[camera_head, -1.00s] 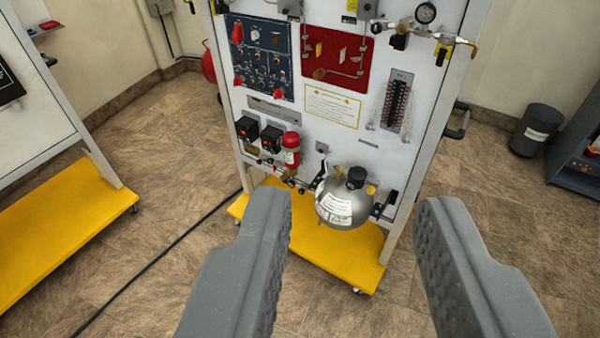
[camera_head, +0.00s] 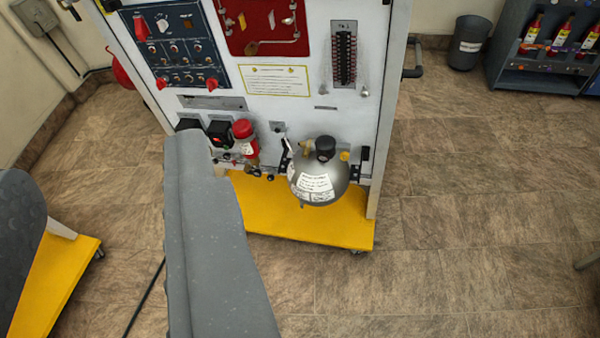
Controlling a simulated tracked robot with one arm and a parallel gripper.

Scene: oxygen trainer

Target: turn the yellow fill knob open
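A small yellow knob (camera_head: 344,156) sits at the right of the top of a silver-grey tank (camera_head: 335,190) with white labels, low on the front of the white trainer panel. I cannot tell whether this knob is open or closed. A black cap (camera_head: 325,149) stands on top of the tank, with a brass-coloured fitting to its left. My gripper (camera_head: 105,165) is open and empty at the lower left. Its right finger reaches up left of the tank, covering part of the panel's lower left; its left finger is cut off by the picture's edge. Neither finger touches the knob.
A red-topped cylinder (camera_head: 243,142) is beside the tank on the panel. The panel's yellow base (camera_head: 290,230) projects below. Another yellow base (camera_head: 60,280) lies at the lower left. A dark bin (camera_head: 467,45) and shelf are at the upper right. The right floor is mostly clear.

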